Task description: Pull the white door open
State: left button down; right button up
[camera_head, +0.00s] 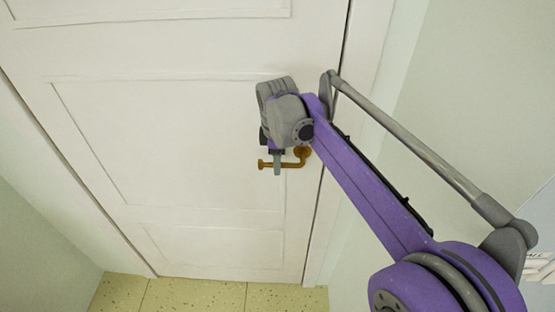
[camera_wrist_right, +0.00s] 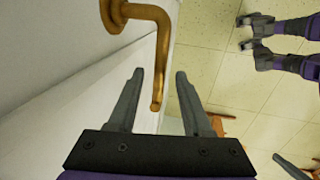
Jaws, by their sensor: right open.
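The white door (camera_head: 190,130) fills most of the head view and looks shut in its frame. Its brass lever handle (camera_head: 297,163) sits near the door's right edge, the lever pointing left. My right gripper (camera_head: 277,168) is at the lever's free end, with the wrist above it. In the right wrist view, the jaws (camera_wrist_right: 160,76) are open, one finger on each side of the handle (camera_wrist_right: 160,45). The lever's tip reaches down between the fingers, with a gap visible on both sides. I do not see my left gripper in the head view.
The door frame (camera_head: 352,100) and a pale wall (camera_head: 460,90) stand right of the door, close to my right arm. Another wall (camera_head: 40,250) is at the left. Speckled floor tiles (camera_head: 190,295) show below the door. A brown wooden object (camera_wrist_right: 225,122) shows partly in the wrist view.

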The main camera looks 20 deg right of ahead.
grip_shut()
dwell(1.4)
